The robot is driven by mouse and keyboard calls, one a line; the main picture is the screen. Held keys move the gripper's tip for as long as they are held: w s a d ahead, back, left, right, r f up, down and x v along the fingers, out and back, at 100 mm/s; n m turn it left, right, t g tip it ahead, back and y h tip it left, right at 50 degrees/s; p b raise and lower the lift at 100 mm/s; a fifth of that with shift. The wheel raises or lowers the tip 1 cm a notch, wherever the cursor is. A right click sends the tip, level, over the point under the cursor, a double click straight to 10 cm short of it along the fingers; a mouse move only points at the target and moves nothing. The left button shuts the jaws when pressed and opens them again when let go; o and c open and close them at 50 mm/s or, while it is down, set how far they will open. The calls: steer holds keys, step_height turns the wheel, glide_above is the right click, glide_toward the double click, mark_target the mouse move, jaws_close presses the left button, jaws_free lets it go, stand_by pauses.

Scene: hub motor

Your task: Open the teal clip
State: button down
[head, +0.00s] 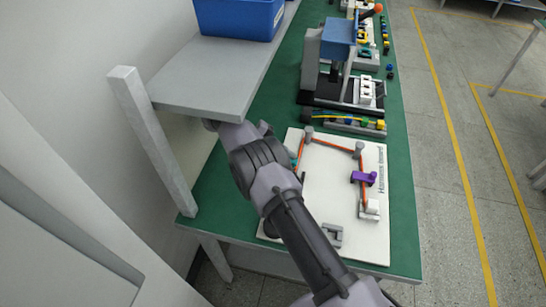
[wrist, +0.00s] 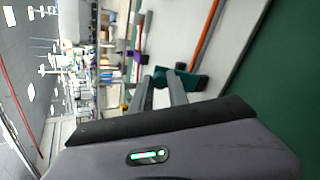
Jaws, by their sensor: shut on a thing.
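The teal clip (wrist: 192,82) is at my fingertips in the wrist view, near an orange cable. In the head view only a small teal piece (head: 293,155) shows beside my arm, at the left side of the white board (head: 325,192). My gripper (wrist: 167,80) is shut on the teal clip, with part of it between the two grey fingers. I cannot tell whether the clip is open or closed. The orange cable (head: 335,145) runs around posts on the board. My arm hides the board's left side in the head view.
A purple clip (head: 363,178) is on the board's right side, and a white block (head: 371,209) below it. A grey shelf (head: 215,75) with a blue bin (head: 238,17) overhangs the green table (head: 402,215) at left. A blue-and-black fixture (head: 338,45) stands farther back.

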stand_by(0.5)
steer(key=c, duration=1.3)
jaws_free()
